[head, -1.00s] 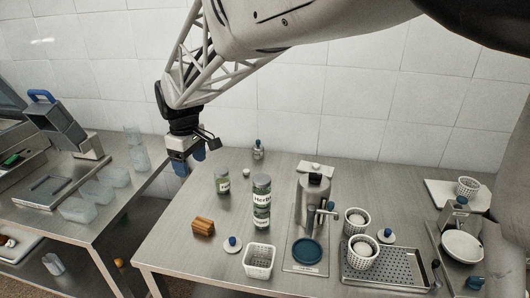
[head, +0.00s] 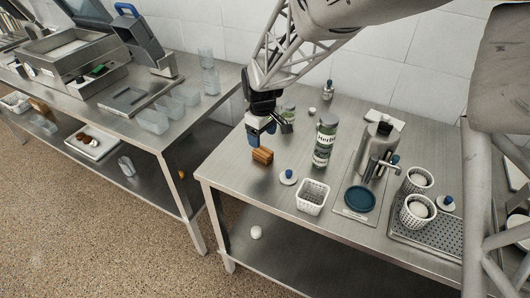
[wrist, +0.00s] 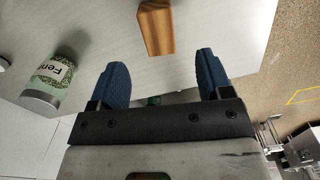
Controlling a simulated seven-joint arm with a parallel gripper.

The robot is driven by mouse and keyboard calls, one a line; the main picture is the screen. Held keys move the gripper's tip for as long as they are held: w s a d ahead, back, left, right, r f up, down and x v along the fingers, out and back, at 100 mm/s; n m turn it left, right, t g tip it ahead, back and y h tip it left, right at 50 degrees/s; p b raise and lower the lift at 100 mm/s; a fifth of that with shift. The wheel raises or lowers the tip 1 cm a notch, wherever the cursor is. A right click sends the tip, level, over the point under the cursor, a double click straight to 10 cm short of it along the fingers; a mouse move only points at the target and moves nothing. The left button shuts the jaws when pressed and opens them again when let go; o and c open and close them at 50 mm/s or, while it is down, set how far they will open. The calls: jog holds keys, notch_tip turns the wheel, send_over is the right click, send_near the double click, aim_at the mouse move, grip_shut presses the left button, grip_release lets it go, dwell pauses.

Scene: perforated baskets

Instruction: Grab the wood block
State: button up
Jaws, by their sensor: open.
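The wood block (head: 262,156) is a small brown block with visible grain on the steel table, near its left side. In the wrist view the wood block (wrist: 156,27) lies ahead of my gripper, between the lines of the two fingers and beyond their tips. My gripper (head: 262,138) is close above and behind the block in the head view. The wrist view shows my gripper (wrist: 160,72) with its two blue fingers wide apart and nothing between them.
A herb jar (head: 325,140) stands right of the block; a fennel jar (wrist: 50,80) lies left of my fingers in the wrist view. A white lid with a blue knob (head: 288,177) and a white perforated basket (head: 312,197) are in front. The table's left edge is near the block.

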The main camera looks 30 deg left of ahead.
aim_at(263, 151)
jog(key=shift+f, duration=1.25)
jog(key=shift+f, duration=0.1)
jog(key=shift+w+f, duration=0.1)
jog(key=shift+f, duration=2.35)
jog(key=shift+c, duration=0.4)
jog(key=c, duration=0.9)
jog(key=shift+r, duration=0.15)
jog(key=shift+c, duration=0.2)
jog(key=shift+r, duration=4.85)
